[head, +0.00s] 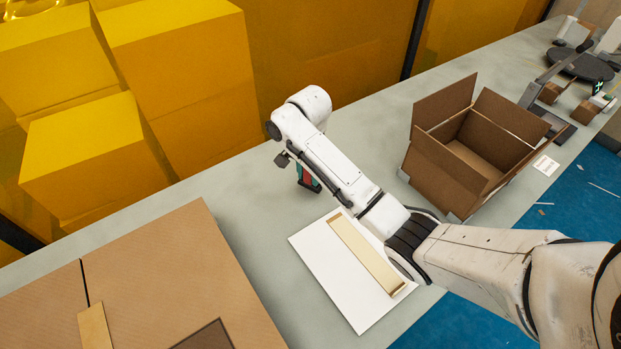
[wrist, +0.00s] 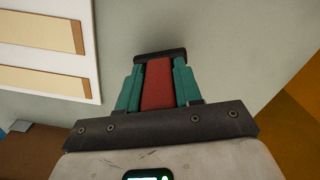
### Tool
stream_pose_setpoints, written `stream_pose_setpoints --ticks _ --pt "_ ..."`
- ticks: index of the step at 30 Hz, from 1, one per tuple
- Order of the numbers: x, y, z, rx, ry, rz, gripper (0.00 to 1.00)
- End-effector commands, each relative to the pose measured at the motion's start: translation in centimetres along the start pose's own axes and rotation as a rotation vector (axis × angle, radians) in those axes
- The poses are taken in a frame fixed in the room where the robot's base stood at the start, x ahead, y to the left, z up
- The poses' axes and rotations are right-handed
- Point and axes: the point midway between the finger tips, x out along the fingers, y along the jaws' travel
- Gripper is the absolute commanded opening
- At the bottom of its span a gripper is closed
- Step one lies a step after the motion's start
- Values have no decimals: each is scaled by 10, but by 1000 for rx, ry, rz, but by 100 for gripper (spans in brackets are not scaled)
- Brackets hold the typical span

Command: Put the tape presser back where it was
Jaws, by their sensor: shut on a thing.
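My gripper (head: 309,178) hangs at the end of my white arm, above or at the grey conveyor surface, just beyond the white board. Its teal fingers are shut on the red tape presser, seen between them in the wrist view (wrist: 157,86). A dark bar lies across its far end. In the head view the presser is small and mostly hidden by my arm. I cannot tell whether it touches the surface. The white board (head: 318,272) lies flat nearer to me, with a tan strip (head: 364,256) on it; the wrist view shows two such strips.
An open cardboard box (head: 440,172) stands right of my arm. A large closed carton (head: 160,265) lies at the lower left. Yellow-tinted boxes (head: 85,150) stand behind a yellow screen. The grey surface (head: 240,195) around the gripper is clear.

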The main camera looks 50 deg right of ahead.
Motion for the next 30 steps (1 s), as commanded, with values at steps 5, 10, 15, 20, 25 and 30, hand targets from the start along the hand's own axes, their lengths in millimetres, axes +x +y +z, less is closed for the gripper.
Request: stream_pose_setpoints --ticks 5,10,15,20,25,30 --pt "17 0 6 2 2 -2 10" --pt "17 0 9 1 2 -2 10" --pt "16 0 9 2 1 -1 10" --pt "20 0 9 3 0 -1 10" --pt "20 0 9 2 0 -1 51" --pt "20 0 9 2 0 -1 60"
